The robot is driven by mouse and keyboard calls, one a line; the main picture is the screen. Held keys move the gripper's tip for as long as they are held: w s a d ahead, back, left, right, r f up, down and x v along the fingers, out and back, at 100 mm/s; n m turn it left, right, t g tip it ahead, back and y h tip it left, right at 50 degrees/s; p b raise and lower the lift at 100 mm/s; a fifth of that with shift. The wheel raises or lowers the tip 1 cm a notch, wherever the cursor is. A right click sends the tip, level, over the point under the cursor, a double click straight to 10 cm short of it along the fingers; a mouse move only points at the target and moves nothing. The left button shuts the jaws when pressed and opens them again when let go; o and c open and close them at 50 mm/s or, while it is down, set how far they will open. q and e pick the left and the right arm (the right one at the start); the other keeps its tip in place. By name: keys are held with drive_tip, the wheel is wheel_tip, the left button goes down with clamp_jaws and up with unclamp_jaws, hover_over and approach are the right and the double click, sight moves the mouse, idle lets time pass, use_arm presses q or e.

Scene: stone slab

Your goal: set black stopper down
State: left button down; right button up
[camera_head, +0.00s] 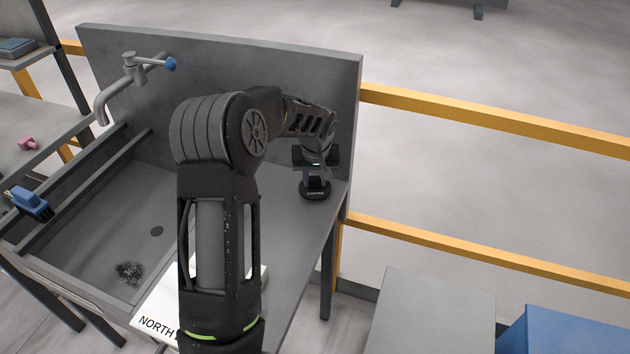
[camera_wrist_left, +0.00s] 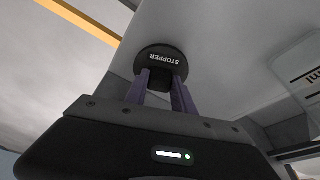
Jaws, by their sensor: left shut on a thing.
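The black stopper (camera_head: 314,191) is a round black disc with white lettering at the right end of the grey counter, near the back panel. In the left wrist view the stopper (camera_wrist_left: 161,58) reads "STOPPER" and sits at the fingertips. My left gripper (camera_head: 313,178) reaches down from above and is shut on the stopper. Its two purple-grey fingers also show in the left wrist view (camera_wrist_left: 160,85). The stopper is low over the counter; I cannot tell if it touches. My right gripper is not in view.
The sink basin (camera_head: 95,235) with a drain and a dark patch is left of my arm. A tap (camera_head: 130,75) rises behind it. A blue brush (camera_head: 30,199) lies on the left edge. A white sign (camera_head: 157,312) is partly hidden by my arm. Yellow rails (camera_head: 480,112) run right.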

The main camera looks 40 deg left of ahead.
use_arm(q)
drive_tip(key=shift+f, duration=0.8)
drive_tip(key=c, duration=1.5)
unclamp_jaws()
drive_tip(key=shift+f, duration=0.15)
drive_tip(key=o, duration=0.4)
drive_tip(key=shift+o, duration=0.2)
drive_tip(key=shift+r, duration=0.2)
drive_tip(key=b+v, duration=0.2)
drive_tip(key=v, duration=1)
